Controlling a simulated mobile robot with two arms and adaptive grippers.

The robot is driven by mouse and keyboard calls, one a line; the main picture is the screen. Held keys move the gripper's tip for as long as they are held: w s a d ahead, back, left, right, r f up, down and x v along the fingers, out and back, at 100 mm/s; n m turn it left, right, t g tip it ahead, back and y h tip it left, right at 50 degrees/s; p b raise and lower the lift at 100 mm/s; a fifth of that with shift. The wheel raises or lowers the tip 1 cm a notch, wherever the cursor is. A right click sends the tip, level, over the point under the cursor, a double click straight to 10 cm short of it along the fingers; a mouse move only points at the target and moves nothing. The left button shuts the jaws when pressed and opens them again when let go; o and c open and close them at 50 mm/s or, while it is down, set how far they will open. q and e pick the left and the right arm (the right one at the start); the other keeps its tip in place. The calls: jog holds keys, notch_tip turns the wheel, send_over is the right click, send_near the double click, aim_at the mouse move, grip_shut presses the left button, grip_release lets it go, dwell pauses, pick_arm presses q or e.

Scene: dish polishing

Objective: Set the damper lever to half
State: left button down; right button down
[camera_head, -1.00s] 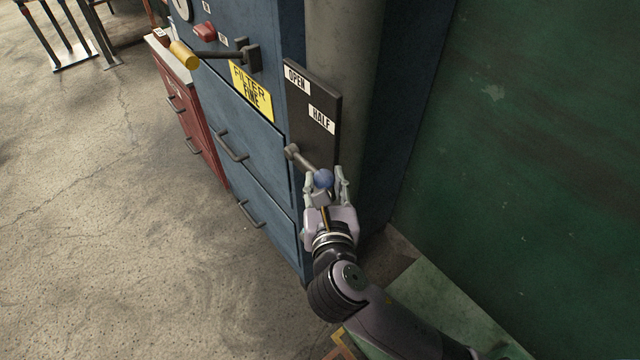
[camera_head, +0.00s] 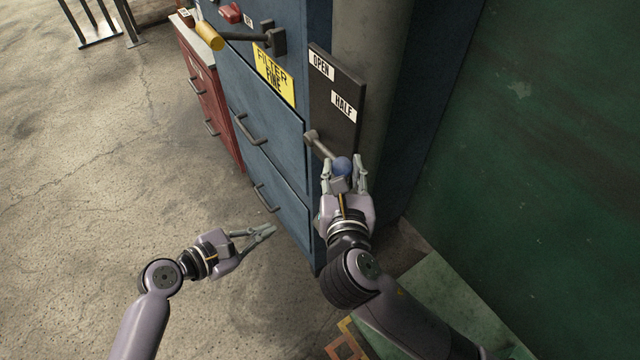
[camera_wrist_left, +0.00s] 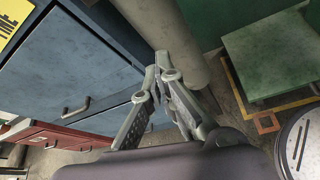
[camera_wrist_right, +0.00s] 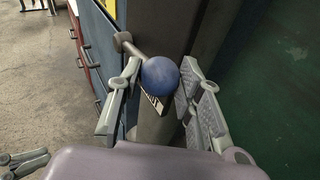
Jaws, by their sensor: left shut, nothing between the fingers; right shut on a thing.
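The damper lever (camera_head: 324,149) is a grey rod with a blue ball knob (camera_head: 342,166), pivoted on a dark plate (camera_head: 335,123) on the blue cabinet's narrow side. The plate has an OPEN label (camera_head: 321,66) at the top and a HALF label (camera_head: 343,106) below it. The lever slants down to the right, its knob well below HALF. My right gripper (camera_head: 343,172) is shut on the knob, which also shows between its fingers in the right wrist view (camera_wrist_right: 160,80). A white label behind the knob is partly hidden. My left gripper (camera_head: 268,232) is shut and empty, low before the drawers.
A grey pipe (camera_head: 372,60) runs behind the plate. A green wall (camera_head: 530,150) stands at right. The floor at left is open.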

aim_at(325, 154)
jog(key=shift+r, duration=0.15)
pick_arm(q)
jog(key=s+d+r+n+h, duration=0.1)
jog(key=s+d+r+h, duration=0.15)
jog(key=r, duration=0.65)
jog(key=w+d+r, duration=0.1)
jog(key=w+d, duration=0.6)
jog(key=d, duration=0.3)
jog(key=shift+r, duration=0.2)
